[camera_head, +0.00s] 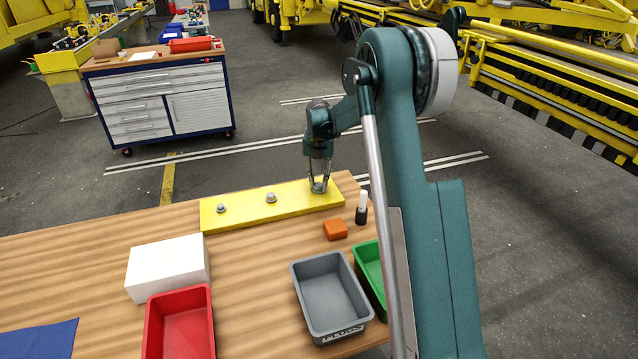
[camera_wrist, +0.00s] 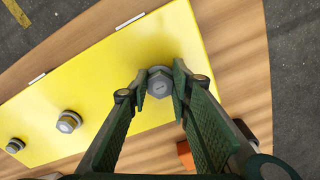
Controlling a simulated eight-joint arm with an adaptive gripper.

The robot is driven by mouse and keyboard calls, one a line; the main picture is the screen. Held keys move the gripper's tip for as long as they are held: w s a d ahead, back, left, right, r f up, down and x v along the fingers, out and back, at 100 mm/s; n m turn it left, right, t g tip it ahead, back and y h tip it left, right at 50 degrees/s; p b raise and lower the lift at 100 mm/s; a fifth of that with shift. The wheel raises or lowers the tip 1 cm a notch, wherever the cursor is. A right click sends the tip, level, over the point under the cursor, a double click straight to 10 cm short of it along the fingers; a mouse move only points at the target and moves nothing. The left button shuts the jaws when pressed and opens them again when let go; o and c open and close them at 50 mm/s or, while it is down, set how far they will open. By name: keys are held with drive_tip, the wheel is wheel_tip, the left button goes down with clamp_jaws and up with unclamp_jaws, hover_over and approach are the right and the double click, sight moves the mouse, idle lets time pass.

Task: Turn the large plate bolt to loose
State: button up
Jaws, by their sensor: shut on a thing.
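A yellow plate (camera_head: 240,211) lies along the far edge of the wooden table. Three bolts sit on it in a row. In the head view, one bolt (camera_head: 221,208) is near the left end and another bolt (camera_head: 271,197) is near the middle. My gripper (camera_head: 319,188) points down at the plate's right end. In the wrist view, the largest-looking bolt (camera_wrist: 160,84) is between the fingers of my gripper (camera_wrist: 161,92), which are shut on it. The two other bolts, a middle bolt (camera_wrist: 68,122) and a far bolt (camera_wrist: 15,146), stand free to the left.
An orange block (camera_head: 335,230) and a black-and-white cylinder (camera_head: 362,208) are right of the plate's near edge. A grey bin (camera_head: 304,270), green bin (camera_head: 366,262), red bin (camera_head: 207,300) and white box (camera_head: 166,263) stand nearer. Bare table lies between white box and grey bin.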

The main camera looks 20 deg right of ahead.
sight(318, 184)
drive_tip(key=shift+f+n, duration=0.1)
drive_tip(key=shift+n, duration=0.5)
drive_tip(key=o, duration=0.9)
drive_tip(key=shift+r, duration=6.05)
